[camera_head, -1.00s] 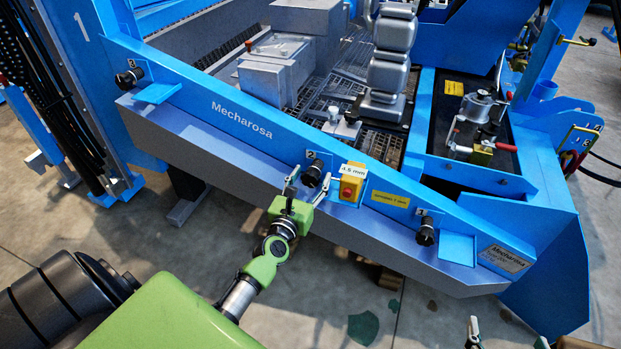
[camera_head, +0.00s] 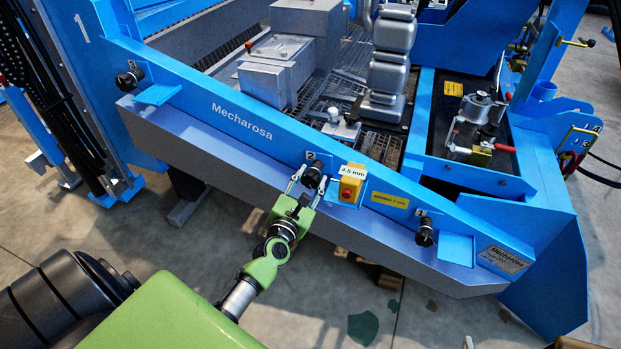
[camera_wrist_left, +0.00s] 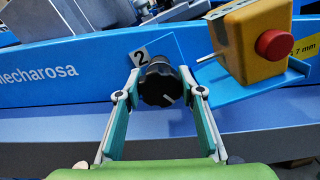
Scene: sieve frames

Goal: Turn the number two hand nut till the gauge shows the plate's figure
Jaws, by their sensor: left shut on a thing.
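The number two hand nut (camera_head: 312,177) is a black ribbed knob below the "2" label on the blue beam. It also shows in the left wrist view (camera_wrist_left: 158,85), with a white mark on its face. My left gripper (camera_head: 311,176) is shut on it, one finger on each side. The gauge (camera_head: 351,183) is a yellow box with a red button, just right of the nut. Its display seems to read 4.5 mm, in small print. The yellow figure plate (camera_head: 390,200) is right of the gauge; the left wrist view shows "7 mm" on it (camera_wrist_left: 305,48).
Other black hand nuts sit on the beam at the left (camera_head: 130,78) and right (camera_head: 425,232). The gauge's blue bracket (camera_wrist_left: 240,92) is close to my left gripper's right finger. A tip of my right gripper (camera_head: 468,342) barely shows at the bottom edge.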

